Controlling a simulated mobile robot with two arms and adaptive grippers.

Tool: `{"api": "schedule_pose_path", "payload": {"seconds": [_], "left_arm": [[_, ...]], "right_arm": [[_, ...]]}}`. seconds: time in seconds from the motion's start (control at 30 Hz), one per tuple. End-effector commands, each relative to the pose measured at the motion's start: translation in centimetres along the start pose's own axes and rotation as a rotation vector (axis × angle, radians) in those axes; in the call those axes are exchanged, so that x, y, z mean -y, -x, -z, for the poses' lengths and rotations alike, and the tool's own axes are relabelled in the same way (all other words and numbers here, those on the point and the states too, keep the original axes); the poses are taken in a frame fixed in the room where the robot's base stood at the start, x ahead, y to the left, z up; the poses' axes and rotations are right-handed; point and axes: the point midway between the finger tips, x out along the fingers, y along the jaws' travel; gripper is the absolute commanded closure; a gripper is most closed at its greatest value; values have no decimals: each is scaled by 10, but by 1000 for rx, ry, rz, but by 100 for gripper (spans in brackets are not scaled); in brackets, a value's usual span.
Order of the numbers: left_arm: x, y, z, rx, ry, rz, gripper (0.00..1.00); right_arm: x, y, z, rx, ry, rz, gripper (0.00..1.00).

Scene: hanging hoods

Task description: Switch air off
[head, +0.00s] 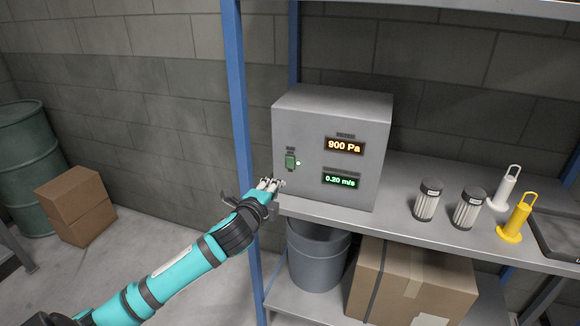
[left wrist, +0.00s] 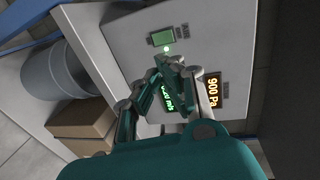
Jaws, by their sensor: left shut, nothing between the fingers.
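A grey control box (head: 310,120) stands on the shelf. It has a green switch (head: 291,161) at the left of its front face, with a small lit light beside it. The switch also shows in the left wrist view (left wrist: 160,37). An orange display (head: 344,146) reads 900 Pa and a green display (head: 340,181) reads 0.20 m/s. My left gripper (head: 270,184) is shut and empty, in front of the box and below the switch in the head view. In the left wrist view its fingertips (left wrist: 168,66) appear just below the switch; I cannot tell whether they touch the box. My right gripper is not in view.
The metal shelf (head: 400,215) has a blue upright (head: 237,100) left of the box. Two filter cartridges (head: 428,200), a white handled cylinder (head: 505,187) and a yellow one (head: 517,218) stand to the right. A grey bin (head: 317,258) and a cardboard box (head: 415,285) sit below.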

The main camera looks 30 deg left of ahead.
Motion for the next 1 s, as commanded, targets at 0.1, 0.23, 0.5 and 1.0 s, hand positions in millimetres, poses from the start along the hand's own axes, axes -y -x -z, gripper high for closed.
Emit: {"api": "schedule_pose_path", "payload": {"seconds": [0.1, 0.23, 0.5, 1.0], "left_arm": [[3, -23, 0, 2, 4, 1, 100], [3, -51, 0, 2, 3, 0, 100], [8, -98, 0, 2, 2, 0, 100], [12, -122, 0, -1, 0, -1, 100]], "right_arm": [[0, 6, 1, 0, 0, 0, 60], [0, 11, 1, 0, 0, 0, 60], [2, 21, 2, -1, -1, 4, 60], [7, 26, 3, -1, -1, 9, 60]]}}
